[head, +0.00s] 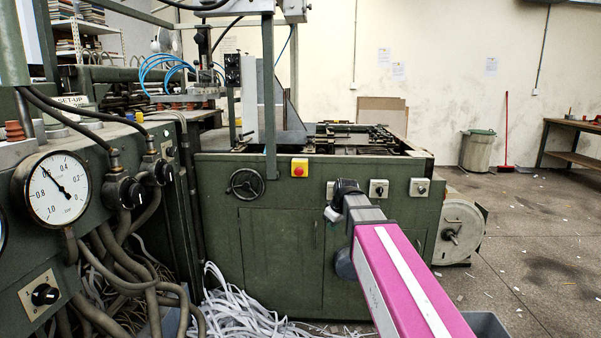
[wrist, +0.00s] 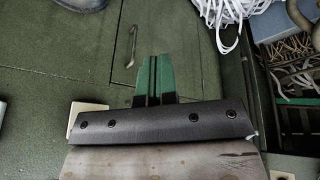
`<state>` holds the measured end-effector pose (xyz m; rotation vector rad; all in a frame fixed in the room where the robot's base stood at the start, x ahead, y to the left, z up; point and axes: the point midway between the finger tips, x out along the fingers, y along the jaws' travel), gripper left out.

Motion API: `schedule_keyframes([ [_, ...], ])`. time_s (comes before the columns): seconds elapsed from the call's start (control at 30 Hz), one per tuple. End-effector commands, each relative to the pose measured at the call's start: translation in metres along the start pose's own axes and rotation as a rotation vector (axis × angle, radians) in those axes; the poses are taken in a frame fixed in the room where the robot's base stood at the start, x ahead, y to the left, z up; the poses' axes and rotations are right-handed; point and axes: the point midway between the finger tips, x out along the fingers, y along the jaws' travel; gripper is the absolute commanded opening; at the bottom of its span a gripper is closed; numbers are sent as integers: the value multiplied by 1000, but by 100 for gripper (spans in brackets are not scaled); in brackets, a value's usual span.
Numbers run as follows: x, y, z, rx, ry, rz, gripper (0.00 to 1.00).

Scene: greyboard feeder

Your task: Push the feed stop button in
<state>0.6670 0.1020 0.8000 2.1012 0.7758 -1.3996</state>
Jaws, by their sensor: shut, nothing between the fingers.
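The feed stop button (head: 299,167) is a red button on a yellow housing, on the upper front of the green machine, in the head view. I cannot make it out in the wrist view. My arm reaches in from the lower right of the head view, and its dark end is in front of the machine, right of and a little below the button. The fingers are not clear there. In the wrist view, my gripper (wrist: 155,62) shows as two green fingers side by side, shut and empty, over the green panel.
A black handwheel (head: 248,183) is left of the button. Switches on pale plates (head: 378,188) (head: 419,187) line the panel to the right. A pressure gauge (head: 56,188) and hoses crowd the left. White paper strips (head: 240,312) lie below. The floor at right is mostly open.

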Motion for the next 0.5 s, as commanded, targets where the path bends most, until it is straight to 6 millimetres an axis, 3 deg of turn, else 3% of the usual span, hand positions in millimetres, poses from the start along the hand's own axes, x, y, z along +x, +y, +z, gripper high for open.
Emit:
schedule_keyframes([
  [0.1,-27,6,-37,-99,49,9,0],
  [0.5,-127,8,-139,-436,194,55,0],
])
